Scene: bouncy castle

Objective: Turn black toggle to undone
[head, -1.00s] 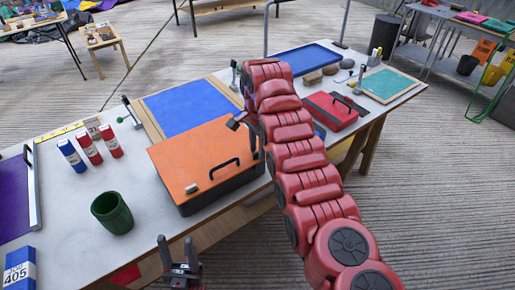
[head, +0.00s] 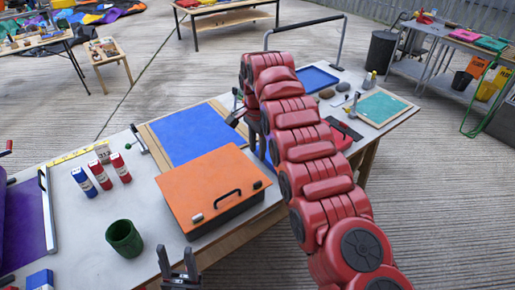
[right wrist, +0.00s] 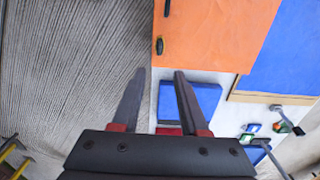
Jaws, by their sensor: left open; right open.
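The orange-lidded case (head: 200,180) stands on the table with a black handle (head: 228,195). A small black toggle (head: 257,184) sits at its front edge, right of the handle; a silvery one (head: 197,217) sits at the left. In the right wrist view a black toggle (right wrist: 159,45) shows on the orange lid, past the fingertips. My right gripper (right wrist: 160,72) is open and empty, apart from the toggle. In the head view it is partly hidden by its arm, beyond the case's far right corner. My left gripper (head: 177,252) is open and empty at the bottom.
A green cup (head: 124,238) stands left of the case, with several red and blue cans (head: 103,174) behind it. A blue board (head: 195,132) lies behind the case. My right arm partly covers a red case (head: 340,132). A teal board (head: 383,107) lies at the far right.

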